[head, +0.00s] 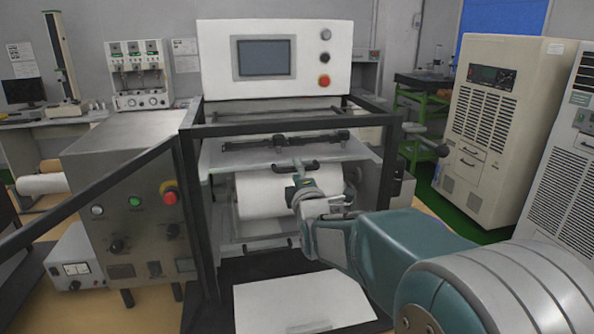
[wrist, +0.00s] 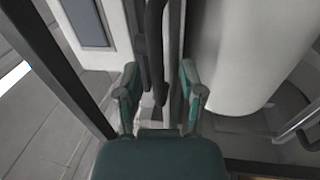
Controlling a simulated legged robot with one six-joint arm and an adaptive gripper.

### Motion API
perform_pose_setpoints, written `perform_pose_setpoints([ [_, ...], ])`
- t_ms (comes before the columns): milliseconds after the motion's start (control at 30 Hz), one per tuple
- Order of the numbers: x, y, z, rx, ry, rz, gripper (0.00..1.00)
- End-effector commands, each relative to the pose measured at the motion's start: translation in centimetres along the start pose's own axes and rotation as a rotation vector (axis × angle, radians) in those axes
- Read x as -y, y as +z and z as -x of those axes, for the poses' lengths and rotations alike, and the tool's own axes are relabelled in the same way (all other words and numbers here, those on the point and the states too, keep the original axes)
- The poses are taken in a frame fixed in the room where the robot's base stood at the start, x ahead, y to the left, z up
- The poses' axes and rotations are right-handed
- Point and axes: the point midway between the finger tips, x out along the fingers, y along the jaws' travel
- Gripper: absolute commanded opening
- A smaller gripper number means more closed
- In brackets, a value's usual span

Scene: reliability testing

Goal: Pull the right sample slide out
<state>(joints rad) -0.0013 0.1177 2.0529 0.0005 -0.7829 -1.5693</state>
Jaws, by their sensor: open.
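A pale flat slide plate (head: 225,160) sticks out of the front of the machine, above a white roll. A dark bar handle (head: 311,166) is at its front edge. My gripper (head: 299,183) is in front of this handle, over the roll, and partly hides both. In the wrist view my gripper (wrist: 159,88) is open, with one teal finger on each side. A dark handle bar (wrist: 154,45) runs upright in that picture, ahead of and between the fingers. I cannot tell whether the fingers touch it. I cannot make out a separate second slide.
The white roll (head: 258,196) lies below the plate; it also shows in the wrist view (wrist: 240,55). A black frame (head: 190,215) surrounds the machine front. A control box (head: 125,210) stands left. Beige cabinets (head: 490,120) stand right. A white panel (head: 303,305) lies low in front.

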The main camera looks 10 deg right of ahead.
Motion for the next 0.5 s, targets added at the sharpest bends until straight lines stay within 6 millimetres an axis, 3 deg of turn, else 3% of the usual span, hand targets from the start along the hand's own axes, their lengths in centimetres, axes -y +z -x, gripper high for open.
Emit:
perform_pose_setpoints([
  [367, -0.01, 0.26, -1.06, 0.002, 0.0, -0.002, 0.51],
  [400, -0.01, 0.21, -1.05, 0.002, -0.001, -0.001, 0.47],
  [500, 0.02, 0.09, -1.05, 0.001, -0.001, -0.001, 0.02],
])
